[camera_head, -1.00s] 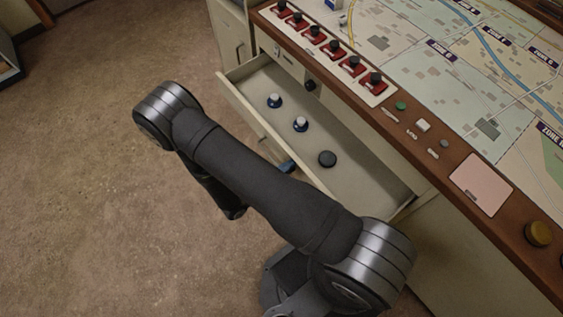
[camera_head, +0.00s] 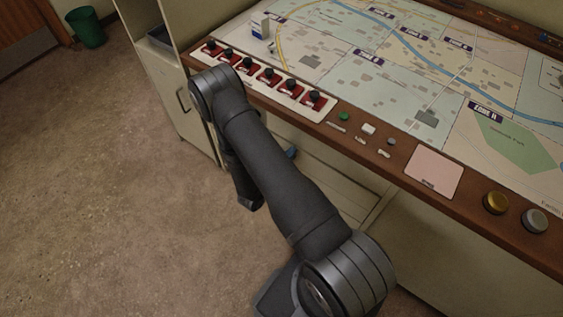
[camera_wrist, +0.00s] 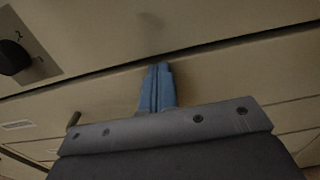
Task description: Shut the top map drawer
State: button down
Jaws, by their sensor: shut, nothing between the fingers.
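The top map drawer's pale front (camera_wrist: 245,72) lies just under the dial panel in the wrist view. A thin dark seam runs between them, and the drawer looks flush or nearly so; any small remaining gap is hard to judge. My gripper (camera_wrist: 158,88) has its blue fingers together and empty, with the tips at the drawer front near the seam. Whether they touch it is unclear. The drawer's inside and contents are hidden.
A black dial (camera_wrist: 14,57) sits on the panel above the drawer. Lower drawer fronts have a dark pull (camera_wrist: 74,119) and label (camera_wrist: 18,125). The console top overhangs, with red switches (camera_head: 267,77) near its edge. Open floor (camera_head: 110,190) lies left.

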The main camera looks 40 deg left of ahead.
jog(key=shift+w, duration=0.55)
jog(key=shift+a+r, duration=0.1)
jog(key=shift+a, duration=0.05)
jog(key=s, duration=1.4)
jog(key=shift+s, duration=0.3)
jog(key=w, duration=1.4)
